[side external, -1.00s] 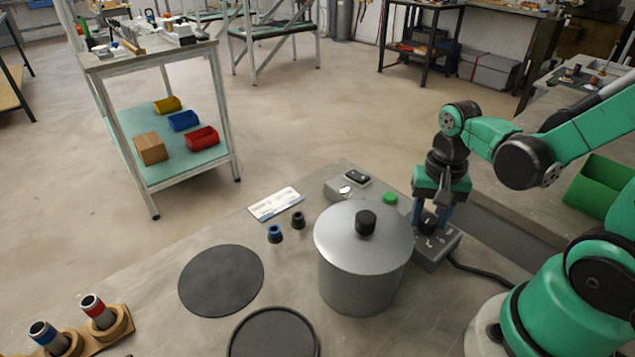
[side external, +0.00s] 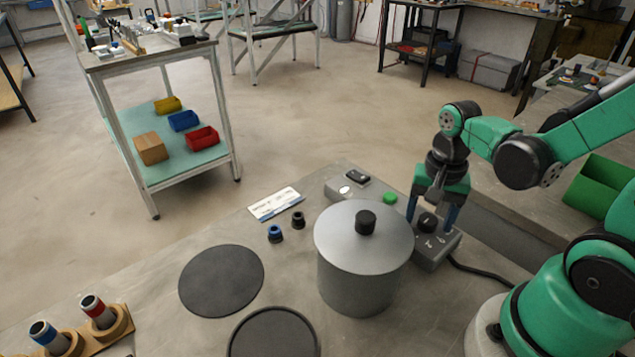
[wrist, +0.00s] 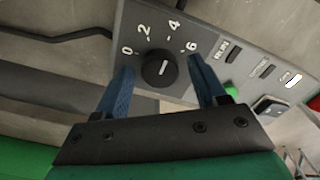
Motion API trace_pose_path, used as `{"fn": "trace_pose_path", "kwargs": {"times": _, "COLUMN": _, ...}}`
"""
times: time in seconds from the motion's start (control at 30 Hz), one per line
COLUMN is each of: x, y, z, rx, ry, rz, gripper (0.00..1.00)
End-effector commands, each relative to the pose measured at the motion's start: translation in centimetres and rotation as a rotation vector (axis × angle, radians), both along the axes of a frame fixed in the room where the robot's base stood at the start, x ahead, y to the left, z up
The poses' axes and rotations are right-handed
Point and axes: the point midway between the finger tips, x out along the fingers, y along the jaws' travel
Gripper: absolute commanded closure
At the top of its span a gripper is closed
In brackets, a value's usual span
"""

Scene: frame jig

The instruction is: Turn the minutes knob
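The minutes knob (wrist: 159,69) is a round black dial on a grey control box (wrist: 210,20), with a scale of 0, 2, 4 and 6 around it. Its white pointer mark shows on top. In the side view the knob (side external: 428,222) sits on the grey box (side external: 432,258), behind the lidded pot. My gripper (side external: 431,216) is above the box with its blue fingers spread to either side of the knob. In the wrist view my gripper (wrist: 160,76) is open, with a gap between each finger and the knob.
A large grey lidded pot (side external: 362,270) stands just left of the box. A black cable (side external: 480,270) runs from the control box. A dark round mat (side external: 221,281) lies further left.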

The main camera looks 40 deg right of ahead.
Motion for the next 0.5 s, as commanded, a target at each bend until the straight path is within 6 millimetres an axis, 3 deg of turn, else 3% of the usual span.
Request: {"fn": "trace_pose_path", "kwargs": {"times": 0.5, "x": 0.02, "y": 0.0, "z": 0.91, "rx": 0.001, "ry": 0.0, "rz": 0.001, "gripper": 0.27}}
